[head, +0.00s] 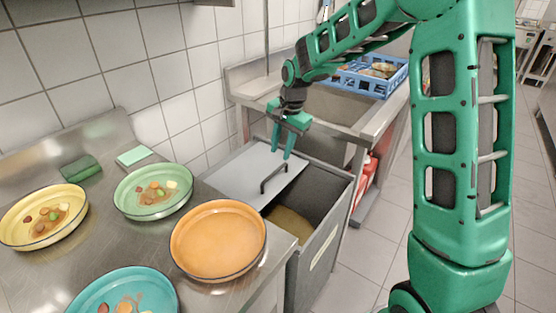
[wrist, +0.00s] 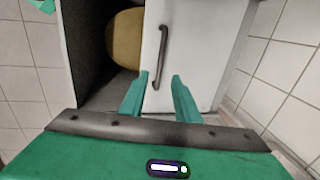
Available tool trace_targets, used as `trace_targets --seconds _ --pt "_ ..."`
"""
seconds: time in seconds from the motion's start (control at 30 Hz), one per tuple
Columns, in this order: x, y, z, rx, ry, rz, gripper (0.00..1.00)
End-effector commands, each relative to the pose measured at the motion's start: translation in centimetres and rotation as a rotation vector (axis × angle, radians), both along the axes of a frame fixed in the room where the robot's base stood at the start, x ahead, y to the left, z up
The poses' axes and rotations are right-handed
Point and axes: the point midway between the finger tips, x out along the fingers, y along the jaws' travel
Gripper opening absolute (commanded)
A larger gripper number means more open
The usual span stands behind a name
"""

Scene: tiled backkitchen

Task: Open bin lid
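The grey bin (head: 322,230) stands at the right end of the steel counter. Its pale lid (head: 245,172) covers the left part of the opening, and the right part is uncovered, with something yellowish-brown inside. A dark bar handle (head: 274,178) is fixed on the lid near its right edge; it also shows in the wrist view (wrist: 161,55). My gripper (head: 281,151) is above the lid, pointing down, just beyond the handle in the head view. In the wrist view its two fingers (wrist: 158,95) are spread apart with nothing between them, and the handle lies ahead of them.
The steel counter (head: 219,294) holds an orange plate (head: 218,240), plates with food scraps, a green sponge (head: 134,156) and a dark green pad (head: 80,169). Behind the bin is a sink with a blue crate (head: 370,76). Tiled floor lies free at right.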

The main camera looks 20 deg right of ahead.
Motion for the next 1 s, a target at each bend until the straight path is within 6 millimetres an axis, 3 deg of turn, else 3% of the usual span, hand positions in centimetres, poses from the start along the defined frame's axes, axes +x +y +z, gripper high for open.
trace_targets --seconds 0.2,0.67,0.77,0.87,1.0 --pt "-0.2 -0.3 2.0 -0.001 0.0 -0.001 0.29" --pt "-0.9 -1.0 2.6 -0.01 0.0 0.003 0.29" --pt "-2.6 -3.1 3.5 -0.039 0.001 0.02 0.29" --pt "-5.8 -6.3 4.9 -0.085 0.008 0.051 0.29" --pt "-11.7 -11.2 6.7 -0.143 0.032 0.103 0.29"
